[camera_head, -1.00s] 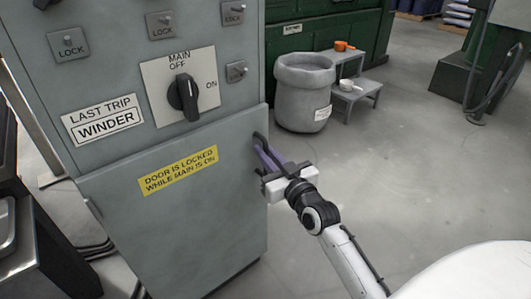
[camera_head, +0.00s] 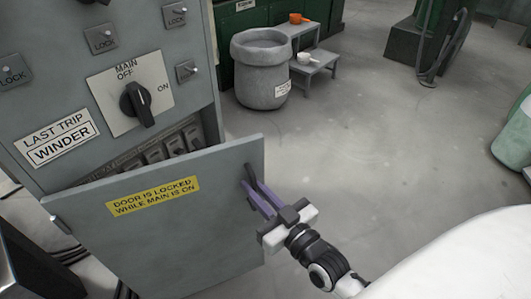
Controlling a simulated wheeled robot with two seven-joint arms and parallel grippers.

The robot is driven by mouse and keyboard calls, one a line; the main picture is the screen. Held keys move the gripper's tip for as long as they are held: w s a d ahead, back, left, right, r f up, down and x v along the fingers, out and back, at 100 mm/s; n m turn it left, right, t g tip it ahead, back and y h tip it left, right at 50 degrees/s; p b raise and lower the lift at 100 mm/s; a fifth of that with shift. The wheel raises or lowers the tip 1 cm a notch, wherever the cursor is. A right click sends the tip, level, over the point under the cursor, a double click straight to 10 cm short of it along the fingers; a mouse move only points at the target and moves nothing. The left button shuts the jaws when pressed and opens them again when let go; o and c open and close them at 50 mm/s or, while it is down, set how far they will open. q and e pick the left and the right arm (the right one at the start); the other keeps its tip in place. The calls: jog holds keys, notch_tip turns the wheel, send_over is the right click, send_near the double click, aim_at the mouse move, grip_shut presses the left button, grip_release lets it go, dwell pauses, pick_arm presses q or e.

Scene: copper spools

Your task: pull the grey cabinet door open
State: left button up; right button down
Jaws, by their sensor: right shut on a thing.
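The grey cabinet door (camera_head: 170,245) stands partly open, its right edge swung out from the cabinet (camera_head: 55,98). A yellow label on it reads "DOOR IS LOCKED WHILE MAIN IS ON". Behind the door's top edge, a row of switches (camera_head: 153,153) shows inside the cabinet. My right gripper (camera_head: 257,190) is shut on the dark door handle (camera_head: 250,172) near the door's right edge. The black main switch (camera_head: 138,103) sits on the white plate above the door; its pointer is near vertical, toward OFF. My left gripper is not in view.
A grey bin (camera_head: 262,75) stands behind the cabinet, beside a small grey step stand (camera_head: 312,68) with an orange scoop (camera_head: 298,18) and a white cup (camera_head: 304,57). The floor (camera_head: 400,135) right of the door is clear. Cables lie at lower left.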

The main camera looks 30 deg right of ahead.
jog(key=s+a+p, duration=0.2)
jog(key=s+a, duration=0.1)
jog(key=s, duration=0.5)
jog(key=shift+s+a+p, duration=0.2)
jog(key=shift+s+p, duration=0.1)
jog(key=shift+s, duration=0.05)
jog(key=c, duration=1.8)
grip_release()
